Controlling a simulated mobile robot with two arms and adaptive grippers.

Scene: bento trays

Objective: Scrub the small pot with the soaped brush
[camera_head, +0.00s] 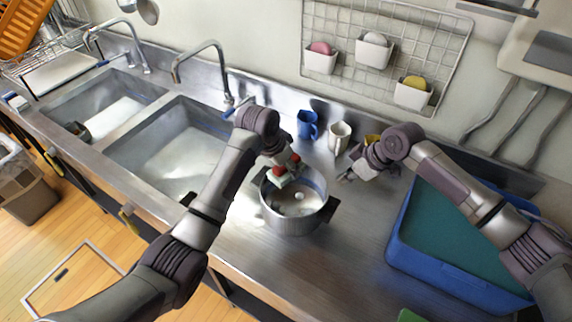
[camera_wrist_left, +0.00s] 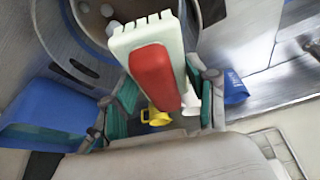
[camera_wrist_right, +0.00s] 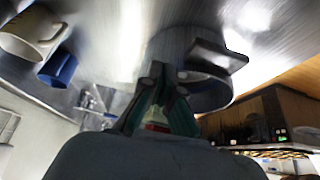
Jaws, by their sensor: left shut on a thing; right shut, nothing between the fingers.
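The small steel pot (camera_head: 290,226) stands upright on the steel counter, with dark handles at its sides. Its inside shows a pale spot that I cannot identify. My left gripper (camera_head: 289,165) is shut on the red and white brush (camera_head: 281,172) over the pot's back left rim. The brush (camera_wrist_left: 153,67) fills the middle of the left wrist view, between green finger pads. I cannot tell whether its bristles touch the pot, and no soap is clear on it. My right gripper (camera_head: 352,172) is shut and empty, right of the pot. The pot (camera_wrist_right: 205,95) also shows behind its fingers.
A blue mug (camera_head: 307,125), a white mug (camera_head: 339,137) and a yellow mug (camera_head: 372,140) stand behind the pot by the wall. A large blue bin (camera_head: 402,238) lies right, under my right arm. The sink (camera_head: 180,150) is left. Counter in front of the pot is clear.

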